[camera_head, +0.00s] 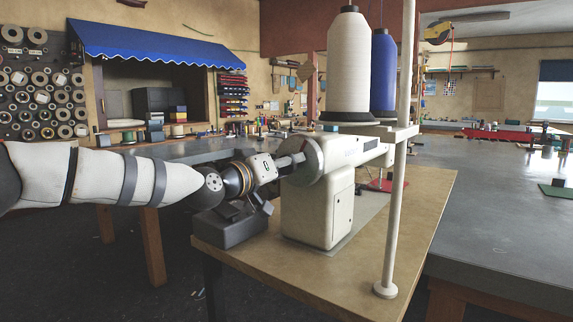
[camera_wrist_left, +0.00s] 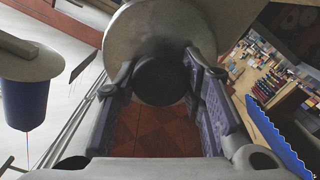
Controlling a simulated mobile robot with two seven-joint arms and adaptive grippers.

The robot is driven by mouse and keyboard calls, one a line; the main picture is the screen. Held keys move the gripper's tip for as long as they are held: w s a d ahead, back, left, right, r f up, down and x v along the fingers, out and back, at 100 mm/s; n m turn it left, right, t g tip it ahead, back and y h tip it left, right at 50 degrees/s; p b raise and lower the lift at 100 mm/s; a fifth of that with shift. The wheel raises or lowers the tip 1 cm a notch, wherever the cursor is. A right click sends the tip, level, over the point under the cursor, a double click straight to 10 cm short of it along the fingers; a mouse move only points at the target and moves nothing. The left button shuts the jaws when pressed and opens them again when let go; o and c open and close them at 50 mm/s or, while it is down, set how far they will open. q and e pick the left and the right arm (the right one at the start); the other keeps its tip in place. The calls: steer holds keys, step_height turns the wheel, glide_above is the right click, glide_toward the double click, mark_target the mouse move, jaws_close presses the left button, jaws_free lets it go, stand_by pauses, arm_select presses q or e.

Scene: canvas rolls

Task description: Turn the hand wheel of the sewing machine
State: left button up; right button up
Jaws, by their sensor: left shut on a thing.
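The white sewing machine (camera_head: 322,210) stands on a wooden-topped table. Its round grey hand wheel (camera_head: 309,163) is on the end facing my left arm. My left gripper (camera_head: 290,160) is at the wheel, with its fingers reaching the wheel's centre. In the left wrist view the wheel (camera_wrist_left: 140,30) fills the top middle, and a dark round hub (camera_wrist_left: 160,78) sits between the two fingers. The left gripper (camera_wrist_left: 160,85) is shut on this hub. The fingers hide the hub in the head view. My right gripper is not in view.
A white thread cone (camera_head: 348,65) and a blue one (camera_head: 383,70) stand above the machine beside a white upright pole (camera_head: 397,200). A dark box, likely a motor (camera_head: 230,224), sits below my left wrist. A large grey table (camera_head: 490,210) is at right.

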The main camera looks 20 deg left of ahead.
arm_select(q)
steer(key=o, duration=1.2)
